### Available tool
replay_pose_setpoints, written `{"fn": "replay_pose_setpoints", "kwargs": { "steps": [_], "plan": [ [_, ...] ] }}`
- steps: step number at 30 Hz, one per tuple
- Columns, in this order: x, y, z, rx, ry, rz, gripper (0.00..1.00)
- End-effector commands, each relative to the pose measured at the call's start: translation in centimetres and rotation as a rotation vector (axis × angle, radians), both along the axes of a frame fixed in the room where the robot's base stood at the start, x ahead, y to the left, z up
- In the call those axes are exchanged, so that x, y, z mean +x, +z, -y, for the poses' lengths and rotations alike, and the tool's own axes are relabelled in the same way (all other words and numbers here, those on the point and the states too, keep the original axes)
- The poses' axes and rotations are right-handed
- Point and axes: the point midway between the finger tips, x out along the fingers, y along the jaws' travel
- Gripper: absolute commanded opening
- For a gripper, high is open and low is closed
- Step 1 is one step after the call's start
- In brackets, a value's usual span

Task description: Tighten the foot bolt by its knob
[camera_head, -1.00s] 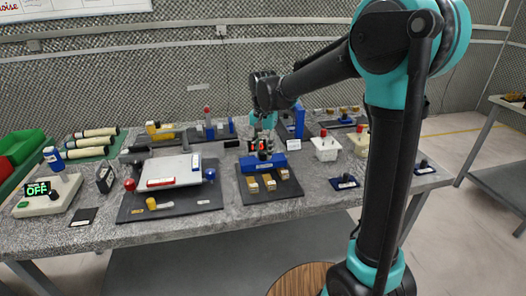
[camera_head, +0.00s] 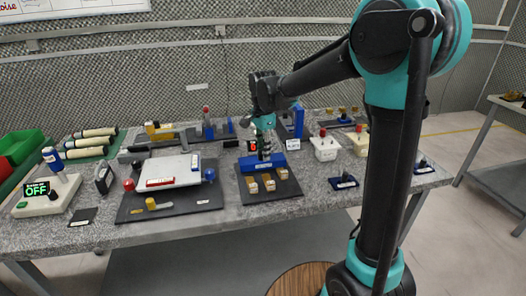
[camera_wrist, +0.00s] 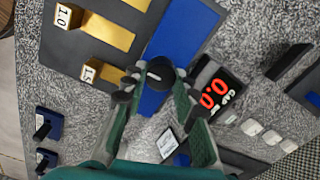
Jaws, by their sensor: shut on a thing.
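The foot bolt's knob (camera_wrist: 160,72) is round and black and stands over a blue block (camera_wrist: 150,102) in the wrist view. My gripper (camera_wrist: 159,85) is shut on the knob, with one fingertip on each side of it. In the head view, my gripper (camera_head: 263,150) reaches down to the blue block (camera_head: 278,163) on a dark mat (camera_head: 262,199); the fingers hide the knob there. A small gap readout (camera_wrist: 216,92) with red digits, seemingly 0.0, stands beside the block. The bolt's shaft is hidden.
Brass blocks (camera_head: 268,182) lie on the mat in front, close to the blue block. A grey plate fixture (camera_head: 170,167) stands to the left. Bare table (camera_head: 310,185) lies right of the mat.

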Motion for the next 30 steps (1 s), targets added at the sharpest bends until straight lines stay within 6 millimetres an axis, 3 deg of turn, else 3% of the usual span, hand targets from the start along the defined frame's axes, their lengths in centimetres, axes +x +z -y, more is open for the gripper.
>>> {"fn": "replay_pose_setpoints", "kwargs": {
  "steps": [14, 15, 19, 30],
  "plan": [
    [0.06, 0.04, -0.02, 0.001, -0.013, 0.001, 0.00],
    [0.06, 0.04, -0.02, 0.001, -0.013, 0.001, 0.30],
    [0.04, 0.03, -0.01, 0.001, -0.013, 0.001, 0.47],
    [0.01, 0.30, -0.01, 0.000, -0.013, 0.000, 0.49]
  ]
}}
